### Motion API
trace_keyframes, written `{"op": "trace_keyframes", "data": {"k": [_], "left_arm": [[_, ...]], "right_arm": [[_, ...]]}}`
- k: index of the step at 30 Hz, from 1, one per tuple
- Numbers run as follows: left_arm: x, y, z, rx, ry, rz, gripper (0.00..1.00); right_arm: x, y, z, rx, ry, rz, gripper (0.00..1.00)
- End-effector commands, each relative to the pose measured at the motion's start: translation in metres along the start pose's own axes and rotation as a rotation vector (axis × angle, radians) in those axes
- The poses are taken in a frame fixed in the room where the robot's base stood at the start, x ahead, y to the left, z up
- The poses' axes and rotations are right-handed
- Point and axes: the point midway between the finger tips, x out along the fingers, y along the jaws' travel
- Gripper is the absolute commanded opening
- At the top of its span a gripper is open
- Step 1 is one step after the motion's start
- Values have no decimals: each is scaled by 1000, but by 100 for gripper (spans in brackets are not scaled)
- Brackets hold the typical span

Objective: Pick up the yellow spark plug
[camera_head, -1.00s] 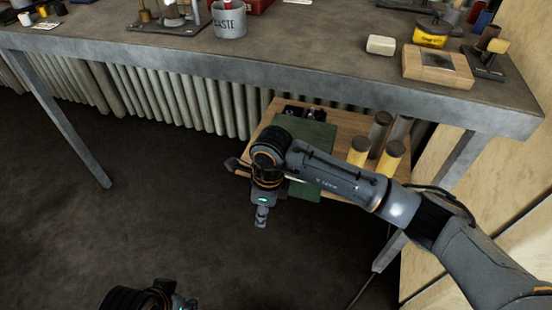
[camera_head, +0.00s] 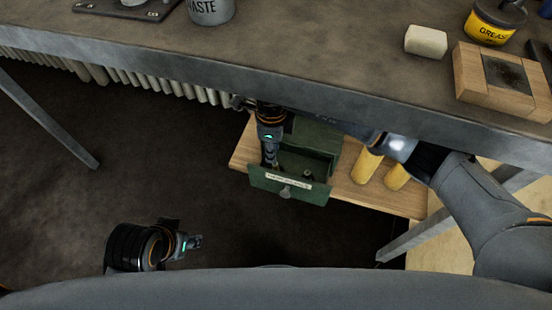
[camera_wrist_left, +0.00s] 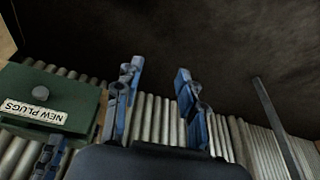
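No yellow spark plug can be made out. A green drawer (camera_head: 318,192) with a white label and a knob stands open under the bench; in the left wrist view its front (camera_wrist_left: 75,98) appears upside down, reading NEW PLUGS. A small dark item (camera_head: 308,174) lies inside, too small to identify. My right gripper (camera_head: 270,160) points down at the drawer's left part; its fingertips are small, and whether they hold anything is unclear. My left gripper (camera_head: 195,241) is low over the floor, away from the drawer; in the left wrist view its fingers (camera_wrist_left: 157,82) are apart and empty.
The bench edge (camera_head: 215,72) overhangs the drawer and my right arm. Yellow cylinders (camera_head: 366,166) stand on the wooden shelf (camera_head: 245,153) right of the drawer. A WASTE cup (camera_head: 210,12), a pale block (camera_head: 426,41) and a GREASE tin (camera_head: 490,27) are on top. Floor at left is clear.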

Motion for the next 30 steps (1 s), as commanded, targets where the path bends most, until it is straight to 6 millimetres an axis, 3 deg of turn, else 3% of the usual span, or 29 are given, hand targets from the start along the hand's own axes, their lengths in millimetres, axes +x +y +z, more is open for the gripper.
{"op": "trace_keyframes", "data": {"k": [8, 16, 21, 28, 30], "left_arm": [[7, 1, -2, 1, 17, 1, 40], [12, 5, -43, 7, 202, 10, 40], [10, 7, -57, 9, 267, 13, 40], [10, 7, -58, 9, 271, 13, 40], [10, 7, -58, 9, 271, 13, 40]], "right_arm": [[31, 0, -1, 1, 0, 3, 26], [64, -2, -4, 2, 0, 3, 26], [73, -2, -4, 0, 0, 2, 26], [73, -2, -4, 0, 0, 1, 26], [73, -2, -4, 0, 0, 1, 12]]}}
